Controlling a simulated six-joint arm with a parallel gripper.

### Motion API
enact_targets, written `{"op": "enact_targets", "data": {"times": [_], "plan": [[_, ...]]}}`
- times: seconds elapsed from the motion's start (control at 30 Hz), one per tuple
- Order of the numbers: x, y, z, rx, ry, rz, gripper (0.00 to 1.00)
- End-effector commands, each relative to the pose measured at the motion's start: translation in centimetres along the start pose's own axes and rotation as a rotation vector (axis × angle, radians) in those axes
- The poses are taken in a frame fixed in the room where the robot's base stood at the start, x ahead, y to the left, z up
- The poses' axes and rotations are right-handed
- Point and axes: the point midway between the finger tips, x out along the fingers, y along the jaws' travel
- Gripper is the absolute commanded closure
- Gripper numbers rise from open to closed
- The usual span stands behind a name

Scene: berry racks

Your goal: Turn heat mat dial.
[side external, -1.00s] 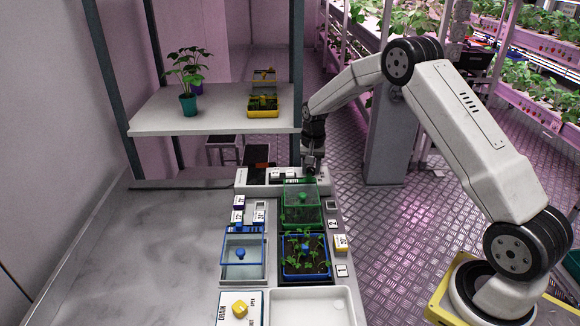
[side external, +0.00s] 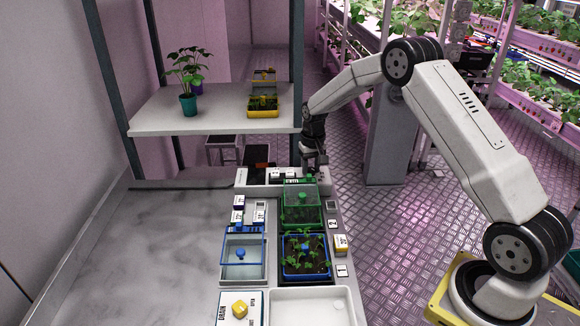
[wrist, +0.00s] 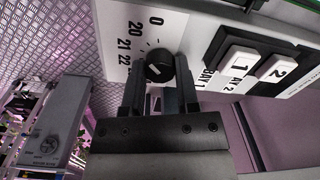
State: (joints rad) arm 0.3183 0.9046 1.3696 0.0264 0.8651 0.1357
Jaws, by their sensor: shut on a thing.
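The heat mat dial is a small round black knob (wrist: 158,66) on a white panel face (wrist: 115,14), seen in the wrist view. Printed marks 0, 20, 21 and 22 run along its left side. A pale pointer line shows on the knob, but its exact setting is hard to read. My gripper (wrist: 160,74) is shut on the dial, one dark finger on each side. In the side view my gripper (side external: 314,166) reaches down to the right end of the white control panel (side external: 246,184) and hides the dial.
In the side view, a green clear-lidded tray (side external: 300,208) and a blue seedling tray (side external: 305,273) stand in front of the panel. A shelf (side external: 215,118) with plants is at the back left.

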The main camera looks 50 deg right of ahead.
Motion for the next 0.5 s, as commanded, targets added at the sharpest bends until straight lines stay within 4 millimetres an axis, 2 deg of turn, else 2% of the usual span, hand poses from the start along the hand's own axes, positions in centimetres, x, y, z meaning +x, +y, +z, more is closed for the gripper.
{"op": "enact_targets", "data": {"times": [0.03, 0.07, 0.1, 0.17, 0.5], "plan": [[-0.04, 0.0, -0.04, 0.001, 0.001, 0.0, 1.0], [-0.04, 0.0, -0.04, 0.001, 0.002, 0.0, 0.58], [-0.04, 0.01, -0.04, 0.001, 0.001, 0.0, 0.45], [-0.04, 0.0, -0.04, 0.001, 0.001, 0.0, 0.26], [-0.09, 0.0, -0.02, 0.001, 0.001, 0.0, 0.26]]}}
